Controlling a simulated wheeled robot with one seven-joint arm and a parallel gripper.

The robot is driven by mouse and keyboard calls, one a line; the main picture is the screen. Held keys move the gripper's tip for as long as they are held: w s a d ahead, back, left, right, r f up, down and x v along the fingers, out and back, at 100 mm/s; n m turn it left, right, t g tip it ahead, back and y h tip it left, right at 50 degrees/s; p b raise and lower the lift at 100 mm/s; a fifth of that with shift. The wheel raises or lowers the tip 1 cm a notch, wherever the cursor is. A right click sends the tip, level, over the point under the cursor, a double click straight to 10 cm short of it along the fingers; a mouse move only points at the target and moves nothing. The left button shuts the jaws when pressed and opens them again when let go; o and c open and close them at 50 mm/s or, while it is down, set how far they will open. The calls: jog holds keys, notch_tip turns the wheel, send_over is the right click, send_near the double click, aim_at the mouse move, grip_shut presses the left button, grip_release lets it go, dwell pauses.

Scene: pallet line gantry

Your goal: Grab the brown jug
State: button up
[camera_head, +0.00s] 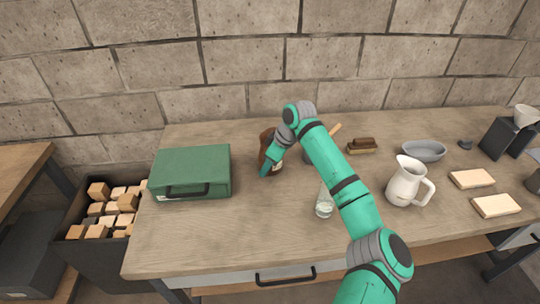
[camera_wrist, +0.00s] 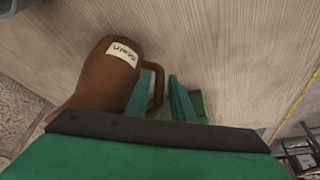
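The brown jug (camera_wrist: 103,77) stands on the wooden workbench, with a pale label on its side and a loop handle (camera_wrist: 158,88) toward my gripper. In the head view the jug (camera_head: 266,142) is partly hidden behind my arm. My gripper (camera_wrist: 160,88) is open at the jug, with one green finger on each side of the handle. A gap shows between the handle and the right finger. I cannot tell whether the left finger touches the jug.
A green case (camera_head: 190,170) lies left of the jug. A glass (camera_head: 324,205) and a white pitcher (camera_head: 408,182) stand to the right, with a brush (camera_head: 362,146) and a grey bowl (camera_head: 424,151) behind. A stone wall closes the back.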

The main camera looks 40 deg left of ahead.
jog(key=shift+w, duration=0.1)
grip_shut()
jog(key=shift+r, duration=0.15)
